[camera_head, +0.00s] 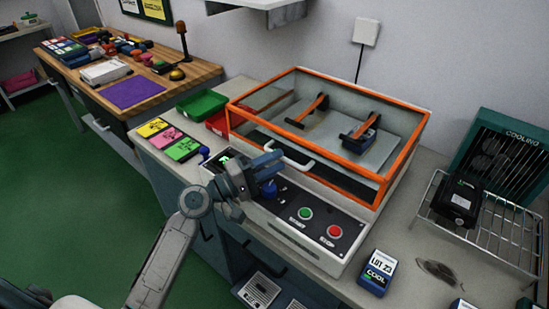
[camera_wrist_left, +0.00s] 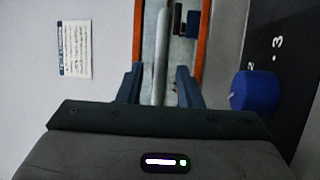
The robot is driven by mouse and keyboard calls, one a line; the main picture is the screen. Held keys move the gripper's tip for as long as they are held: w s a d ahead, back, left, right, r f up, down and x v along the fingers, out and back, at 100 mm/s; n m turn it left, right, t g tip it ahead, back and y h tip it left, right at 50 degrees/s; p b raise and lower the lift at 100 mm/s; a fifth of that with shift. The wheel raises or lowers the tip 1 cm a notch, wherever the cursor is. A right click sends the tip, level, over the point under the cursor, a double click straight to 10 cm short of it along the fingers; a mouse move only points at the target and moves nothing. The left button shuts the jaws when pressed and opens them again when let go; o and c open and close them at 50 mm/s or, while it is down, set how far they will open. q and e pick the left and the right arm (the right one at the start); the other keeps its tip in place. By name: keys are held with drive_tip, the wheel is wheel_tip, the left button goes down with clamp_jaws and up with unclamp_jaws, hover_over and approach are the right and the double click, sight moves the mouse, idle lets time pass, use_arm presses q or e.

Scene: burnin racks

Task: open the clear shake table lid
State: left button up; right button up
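The clear shake table lid (camera_head: 402,165) has an orange frame and is down on the white shake table (camera_head: 320,248). Its pale bar handle (camera_head: 296,160) is at the front edge. My left gripper (camera_head: 275,163) is at the handle's left part, above the control panel. In the left wrist view the handle (camera_wrist_left: 161,58) runs between the two blue fingers of my left gripper (camera_wrist_left: 159,82). The fingers are open, with a gap on both sides of the handle. My right gripper is not in view.
The control panel has a green button (camera_head: 305,214), a red button (camera_head: 334,231) and a blue knob (camera_wrist_left: 254,91) close to my gripper. Green (camera_head: 202,104) and red bins stand left of the lid. A wire rack (camera_head: 495,238) and a blue unit (camera_head: 376,272) are at right.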

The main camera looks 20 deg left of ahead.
use_arm(q)
drive_tip(key=shift+w+d, duration=0.2)
drive_tip(key=shift+d, duration=0.05)
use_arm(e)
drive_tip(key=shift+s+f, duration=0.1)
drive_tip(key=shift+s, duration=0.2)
use_arm(q)
clamp_jaws()
